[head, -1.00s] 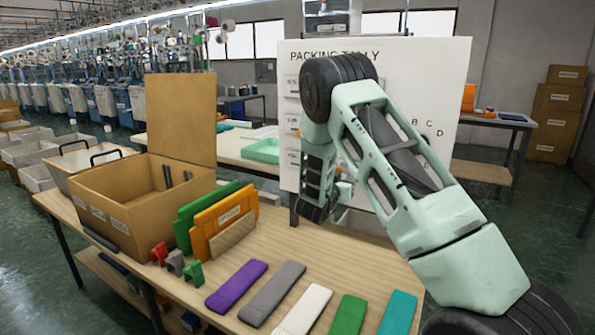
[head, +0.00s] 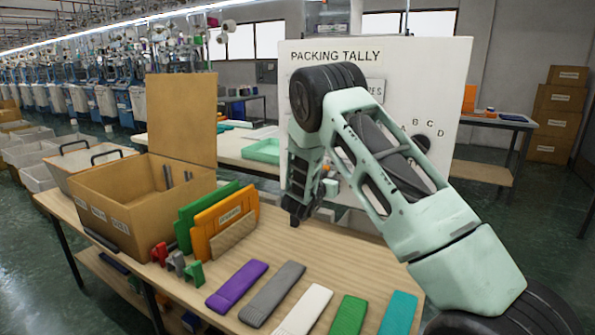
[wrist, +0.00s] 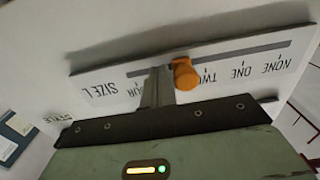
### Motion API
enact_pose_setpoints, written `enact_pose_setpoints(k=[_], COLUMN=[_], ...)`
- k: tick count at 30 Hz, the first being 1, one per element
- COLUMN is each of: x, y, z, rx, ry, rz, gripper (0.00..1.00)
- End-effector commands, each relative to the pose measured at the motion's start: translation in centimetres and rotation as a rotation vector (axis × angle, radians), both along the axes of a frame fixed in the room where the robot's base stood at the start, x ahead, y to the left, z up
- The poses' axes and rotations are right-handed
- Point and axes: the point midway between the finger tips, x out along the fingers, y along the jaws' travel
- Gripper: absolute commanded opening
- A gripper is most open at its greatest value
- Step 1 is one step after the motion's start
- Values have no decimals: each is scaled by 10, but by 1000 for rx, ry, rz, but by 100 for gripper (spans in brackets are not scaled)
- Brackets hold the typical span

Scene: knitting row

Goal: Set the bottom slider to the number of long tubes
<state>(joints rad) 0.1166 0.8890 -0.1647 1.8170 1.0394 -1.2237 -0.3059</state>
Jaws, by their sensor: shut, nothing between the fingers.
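In the wrist view the board is upside down. A slider track (wrist: 225,53) marked SIZE L has labels NONE, ONE and TWO, and a partly hidden one ending in "OUR". Its orange knob (wrist: 186,74) stands just to the left of the TWO label in the picture. My gripper (wrist: 158,82) is shut and empty, right beside the knob on its left; contact is unclear. It hides the label between TWO and "OUR". In the head view my arm covers this slider. Flat knitted pieces in purple (head: 237,285), grey (head: 272,293), white (head: 304,312), green (head: 348,316) and teal (head: 398,314) lie on the table.
The white PACKING TALLY board (head: 440,80) stands behind the table (head: 270,240), with an A B C D dial (head: 422,143). An open carton (head: 130,205), orange and green upright panels (head: 222,218) and small coloured clips (head: 176,262) occupy the table's left.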

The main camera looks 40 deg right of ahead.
Motion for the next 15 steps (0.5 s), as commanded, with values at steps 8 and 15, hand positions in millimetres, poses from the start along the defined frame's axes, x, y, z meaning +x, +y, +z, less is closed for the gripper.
enact_pose_setpoints(k=[8, 15], x=[11, 21], y=[5, 9], z=[0, -1], rx=[1, 1], ry=[0, 1], rz=[1, 0], gripper=[0, 0])
